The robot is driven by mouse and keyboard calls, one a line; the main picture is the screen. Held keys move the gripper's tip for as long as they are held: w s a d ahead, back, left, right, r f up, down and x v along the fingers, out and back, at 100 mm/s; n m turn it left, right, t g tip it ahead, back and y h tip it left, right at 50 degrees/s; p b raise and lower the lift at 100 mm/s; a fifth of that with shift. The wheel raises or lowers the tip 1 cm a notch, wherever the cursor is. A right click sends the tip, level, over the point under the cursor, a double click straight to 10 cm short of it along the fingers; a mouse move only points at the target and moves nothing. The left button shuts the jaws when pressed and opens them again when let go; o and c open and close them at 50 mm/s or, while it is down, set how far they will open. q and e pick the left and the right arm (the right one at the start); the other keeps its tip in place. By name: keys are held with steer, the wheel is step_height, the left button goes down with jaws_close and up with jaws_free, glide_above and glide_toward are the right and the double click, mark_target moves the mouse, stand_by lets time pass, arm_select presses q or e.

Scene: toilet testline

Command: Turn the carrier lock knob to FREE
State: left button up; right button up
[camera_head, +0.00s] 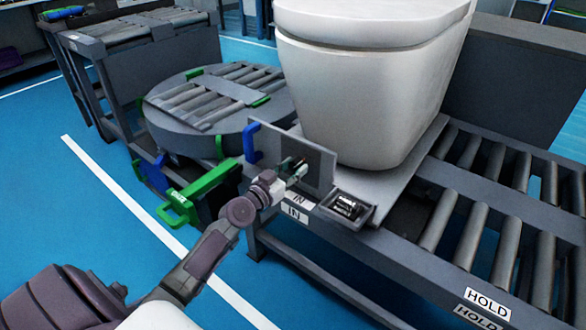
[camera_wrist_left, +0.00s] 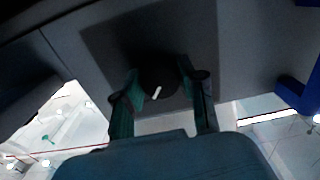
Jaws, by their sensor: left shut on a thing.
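The carrier lock knob (camera_wrist_left: 158,82) is a dark round knob with a white pointer mark, on a dark plate (camera_wrist_left: 100,40) in the left wrist view. In the head view the plate (camera_head: 320,166) stands upright at the conveyor's near edge, and my gripper hides most of the knob. My left gripper (camera_head: 294,168) is at the plate. In the left wrist view its two greenish fingers (camera_wrist_left: 160,92) sit on either side of the knob, shut on it. The pointer is tilted in that picture; no FREE lettering is readable. My right gripper is not in view.
A white toilet (camera_head: 365,80) stands on a carrier board (camera_head: 405,175) behind the plate. A small tray (camera_head: 362,222) lies just right of the plate. A blue handle (camera_head: 252,142) and a green handle (camera_head: 205,185) stick out to the left. A roller conveyor (camera_head: 480,240) runs right.

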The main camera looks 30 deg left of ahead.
arm_select(q)
steer(key=shift+n, duration=0.3)
steer(key=n, duration=0.3)
steer(key=shift+n, duration=0.3)
steer(key=n, duration=0.3)
steer(key=shift+n, duration=0.4)
steer(key=n, duration=0.2)
steer(key=shift+n, duration=0.3)
steer(key=n, duration=0.2)
steer(key=shift+n, duration=1.4)
steer(key=shift+n+p, duration=0.3)
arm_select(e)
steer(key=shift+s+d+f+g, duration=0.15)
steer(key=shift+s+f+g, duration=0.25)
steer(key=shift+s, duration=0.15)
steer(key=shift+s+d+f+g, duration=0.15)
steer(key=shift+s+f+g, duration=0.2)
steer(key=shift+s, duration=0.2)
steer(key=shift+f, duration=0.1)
